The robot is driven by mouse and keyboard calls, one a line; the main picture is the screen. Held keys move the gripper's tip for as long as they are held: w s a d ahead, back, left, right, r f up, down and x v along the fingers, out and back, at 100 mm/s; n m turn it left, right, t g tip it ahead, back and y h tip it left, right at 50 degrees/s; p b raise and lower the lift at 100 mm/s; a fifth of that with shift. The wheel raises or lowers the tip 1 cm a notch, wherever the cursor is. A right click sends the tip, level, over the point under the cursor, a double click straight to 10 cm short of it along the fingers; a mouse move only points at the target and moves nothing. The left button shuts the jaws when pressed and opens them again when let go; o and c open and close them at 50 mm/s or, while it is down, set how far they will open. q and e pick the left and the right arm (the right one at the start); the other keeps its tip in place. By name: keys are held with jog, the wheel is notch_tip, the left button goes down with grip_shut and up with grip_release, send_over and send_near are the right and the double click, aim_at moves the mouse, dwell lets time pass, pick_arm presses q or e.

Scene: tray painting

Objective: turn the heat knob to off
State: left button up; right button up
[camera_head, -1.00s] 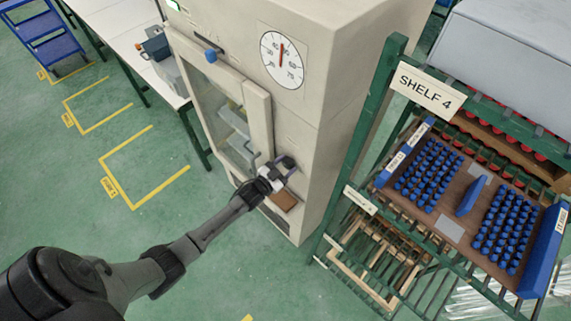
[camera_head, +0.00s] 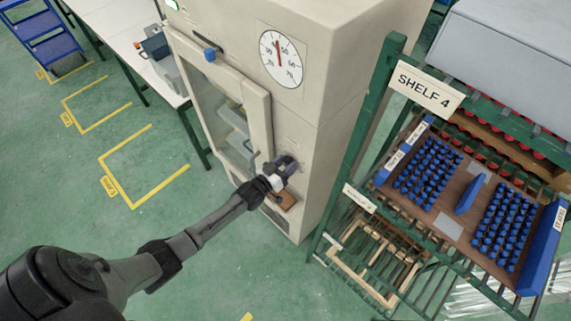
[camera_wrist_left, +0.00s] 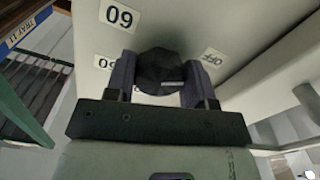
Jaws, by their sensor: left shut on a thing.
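The heat knob (camera_wrist_left: 160,70) is a dark round knob on the oven's front panel, seen close up in the left wrist view. My left gripper (camera_wrist_left: 153,80) is shut on it, one finger on each side. A short white mark shows on the knob, toward the right finger. The OFF label (camera_wrist_left: 212,58) is on the panel just right of the right finger. A 60 label (camera_wrist_left: 119,15) lies above left, and another label (camera_wrist_left: 106,62) is partly covered by the left finger. In the head view my left gripper (camera_head: 287,166) reaches the oven's lower front and mostly hides the knob. My right gripper is not in view.
The beige oven (camera_head: 310,150) has a round gauge (camera_head: 281,58) with a red needle and a blue-knobbed latch (camera_head: 210,54). A green rack (camera_head: 350,150) with a SHELF 4 sign (camera_head: 427,88) and a tray of blue pegs stands close to the right. Open green floor lies at left.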

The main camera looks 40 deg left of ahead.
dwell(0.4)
pick_arm(q)
jog(key=o, duration=0.9)
jog(key=shift+s, duration=0.1)
jog(key=shift+s+a+b, duration=0.15)
jog(key=shift+s+b, duration=0.2)
jog(key=shift+s, duration=1.9)
jog(key=shift+s+a+b, duration=0.15)
jog(key=shift+s+b, duration=0.15)
jog(key=shift+s, duration=2)
jog(key=shift+s+a+b, duration=0.15)
jog(key=shift+s+b, duration=0.2)
jog(key=shift+s, duration=1.9)
